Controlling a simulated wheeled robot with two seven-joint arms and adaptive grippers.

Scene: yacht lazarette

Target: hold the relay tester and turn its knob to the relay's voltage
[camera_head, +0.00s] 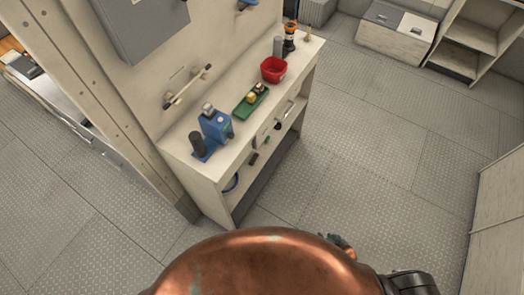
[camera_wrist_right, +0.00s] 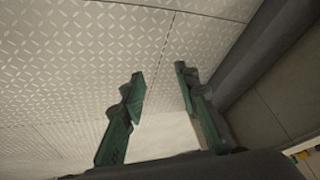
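A blue boxy device (camera_head: 216,126) with a grey top piece and a dark upright cylinder (camera_head: 197,144) beside it stands at the near end of the bench; it may be the relay tester, but no knob or dial can be made out. A green tray (camera_head: 243,108) behind it holds small yellowish and dark items, possibly relays. My right gripper (camera_wrist_right: 159,74) is open and empty in the right wrist view, its green-dark fingers apart over the floor. In the head view only a bit of it (camera_head: 341,243) shows beyond my copper body, well away from the bench. My left gripper is out of view.
The bench (camera_head: 196,170) carries a red bin (camera_head: 273,69) and an orange-and-black item (camera_head: 290,38) toward its far end. A wall rail (camera_head: 188,86) and grey cabinet (camera_head: 143,25) are above it. Open shelves (camera_head: 470,45) stand far right. The patterned floor (camera_head: 370,150) between is clear.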

